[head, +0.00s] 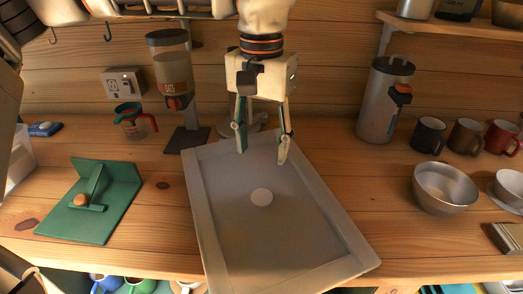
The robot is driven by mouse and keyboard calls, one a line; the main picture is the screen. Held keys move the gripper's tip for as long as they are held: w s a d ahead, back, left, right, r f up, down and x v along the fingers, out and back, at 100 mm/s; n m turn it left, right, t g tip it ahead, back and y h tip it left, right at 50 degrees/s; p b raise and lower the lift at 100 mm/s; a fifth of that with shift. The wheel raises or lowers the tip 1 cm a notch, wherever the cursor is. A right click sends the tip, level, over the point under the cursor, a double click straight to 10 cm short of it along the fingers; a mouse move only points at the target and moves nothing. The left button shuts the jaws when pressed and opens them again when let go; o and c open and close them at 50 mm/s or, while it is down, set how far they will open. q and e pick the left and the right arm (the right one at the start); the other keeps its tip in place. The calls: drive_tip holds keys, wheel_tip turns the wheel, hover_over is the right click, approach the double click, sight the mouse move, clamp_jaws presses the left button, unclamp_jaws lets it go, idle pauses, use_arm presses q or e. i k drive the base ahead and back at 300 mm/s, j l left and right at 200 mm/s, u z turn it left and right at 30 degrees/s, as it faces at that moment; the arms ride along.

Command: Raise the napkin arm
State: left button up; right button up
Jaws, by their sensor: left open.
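A green holder (118,188) with a flat base and an upright back plate stands on the counter at the left. Its green arm (96,183), which I take to be the napkin arm, lies low over the base and has a round wooden knob (81,200). No napkins can be made out in it. My left gripper (263,156) is open and empty, pointing down over the far end of a grey tray, well to the right of the holder and apart from it. My right gripper is not in view.
The white-rimmed grey tray (231,225) fills the middle of the counter. A dispenser (173,75) and a glass cup (130,120) stand behind the holder. A steel urn (381,105), mugs (465,136) and a metal bowl (445,187) stand at the right. Bare counter separates holder and tray.

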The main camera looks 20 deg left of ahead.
sight(81, 202)
drive_tip(key=k+l, duration=0.2)
drive_tip(key=k, duration=0.3)
drive_tip(key=k+l, duration=0.2)
drive_tip(key=k, duration=0.25)
